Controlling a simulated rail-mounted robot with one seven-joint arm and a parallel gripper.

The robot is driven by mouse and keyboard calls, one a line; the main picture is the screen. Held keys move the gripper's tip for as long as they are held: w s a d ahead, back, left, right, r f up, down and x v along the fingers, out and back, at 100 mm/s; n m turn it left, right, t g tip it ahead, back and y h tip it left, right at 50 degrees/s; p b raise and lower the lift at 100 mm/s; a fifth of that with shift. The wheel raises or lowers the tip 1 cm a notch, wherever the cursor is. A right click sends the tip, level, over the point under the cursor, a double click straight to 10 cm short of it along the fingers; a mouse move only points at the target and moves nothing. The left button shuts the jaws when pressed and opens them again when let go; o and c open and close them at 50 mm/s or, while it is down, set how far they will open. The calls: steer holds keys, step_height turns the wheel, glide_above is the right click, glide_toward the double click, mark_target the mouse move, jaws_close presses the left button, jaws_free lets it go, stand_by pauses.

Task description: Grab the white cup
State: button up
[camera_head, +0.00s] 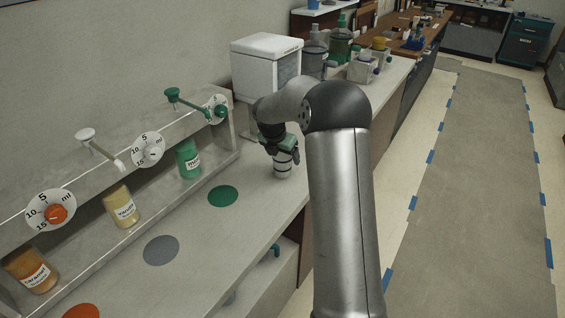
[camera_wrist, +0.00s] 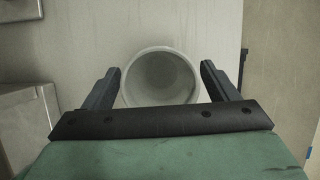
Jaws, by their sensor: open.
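The white cup (camera_wrist: 160,66) stands upright on the counter, seen from above in the wrist view, and I see into its open mouth. It looks empty. My gripper (camera_wrist: 160,80) is open, with one dark finger on each side of the cup and a narrow gap visible beside the rim. In the head view the cup (camera_head: 283,167) is directly below my gripper (camera_head: 281,150), which hides its upper part. The cup is near the counter's right edge.
A dispenser shelf (camera_head: 100,165) with several labelled bottles runs along the left. Green (camera_head: 223,196), grey (camera_head: 161,250) and orange (camera_head: 82,311) discs mark the counter. A white machine (camera_head: 266,62) and bottles (camera_head: 339,45) stand behind. The counter between is clear.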

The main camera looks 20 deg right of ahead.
steer(key=shift+x, duration=0.85)
steer(key=shift+r, duration=0.1)
steer(key=c, duration=1)
steer(key=shift+c, duration=0.2)
